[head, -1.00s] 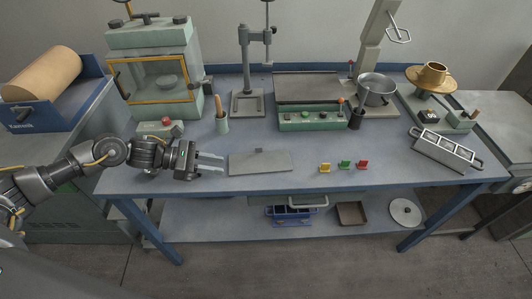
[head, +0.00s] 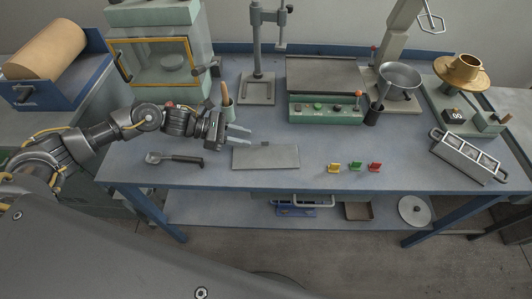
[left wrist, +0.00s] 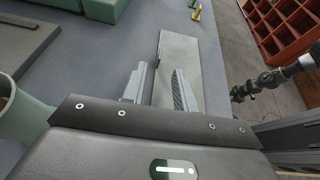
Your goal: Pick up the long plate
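The long plate (head: 266,157) is a flat grey rectangle lying on the bench, with a small tab at its back edge. In the left wrist view the plate (left wrist: 183,52) runs away ahead of the fingers. My left gripper (head: 243,134) is open and empty, at the plate's back left corner. Its fingers (left wrist: 160,76) are apart in the left wrist view, with the plate's near end partly hidden behind them. Whether they touch it I cannot tell. What looks like my right gripper (left wrist: 238,94) shows small at the right of the left wrist view, its fingers too small to judge.
A green cup with a wooden-handled tool (head: 228,107) stands close behind my left gripper. A ladle (head: 175,159) lies left of the plate. Coloured clips (head: 354,167) stand to its right. A green control box (head: 325,109) is behind. Bench (head: 300,183) in front is clear.

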